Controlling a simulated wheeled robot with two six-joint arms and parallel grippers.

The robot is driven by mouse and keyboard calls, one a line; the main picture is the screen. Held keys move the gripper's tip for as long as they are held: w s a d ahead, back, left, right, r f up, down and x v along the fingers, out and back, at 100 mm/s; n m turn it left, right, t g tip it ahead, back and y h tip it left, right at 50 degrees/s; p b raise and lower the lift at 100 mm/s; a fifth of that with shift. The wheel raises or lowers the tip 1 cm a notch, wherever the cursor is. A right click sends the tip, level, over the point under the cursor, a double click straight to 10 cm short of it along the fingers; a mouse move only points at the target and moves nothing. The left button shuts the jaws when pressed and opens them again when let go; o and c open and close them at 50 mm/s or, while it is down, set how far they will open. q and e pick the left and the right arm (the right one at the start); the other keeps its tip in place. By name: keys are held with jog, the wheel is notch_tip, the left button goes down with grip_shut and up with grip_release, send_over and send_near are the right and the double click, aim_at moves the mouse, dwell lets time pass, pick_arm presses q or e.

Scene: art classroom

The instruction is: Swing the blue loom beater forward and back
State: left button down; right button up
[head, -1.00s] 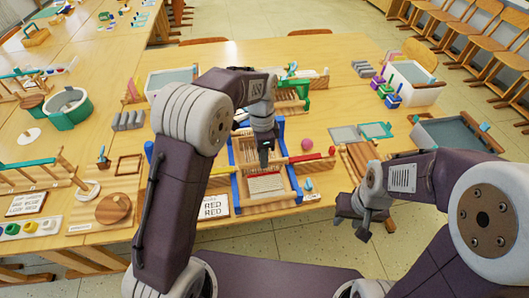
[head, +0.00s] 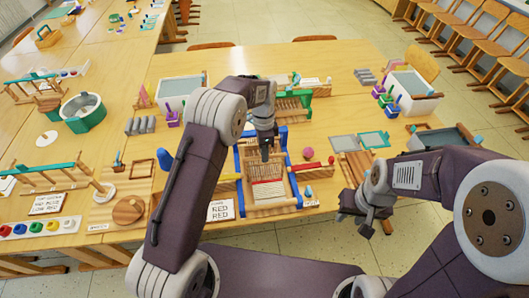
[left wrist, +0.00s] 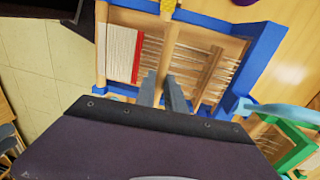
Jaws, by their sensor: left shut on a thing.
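The blue loom (head: 237,190) stands on the table in the middle of the head view. It has a blue frame, pale warp threads and white cloth with a red edge (head: 267,183) at the near end. My left gripper (head: 265,158) reaches down over the loom and is shut on its wooden beater bar. In the left wrist view, the fingers (left wrist: 163,92) close around the beater bar (left wrist: 169,50), apart from the red edge of the cloth (left wrist: 137,52). The finger contact is partly hidden. My right gripper (head: 364,224) hangs off the table's near right edge, its jaws unclear.
A green loom (head: 296,103) stands behind the blue one. Grey-topped trays and a wooden board (head: 356,166) occupy the right side.

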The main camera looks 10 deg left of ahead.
pick_arm(q)
jog(key=c, duration=1.4)
grip_release()
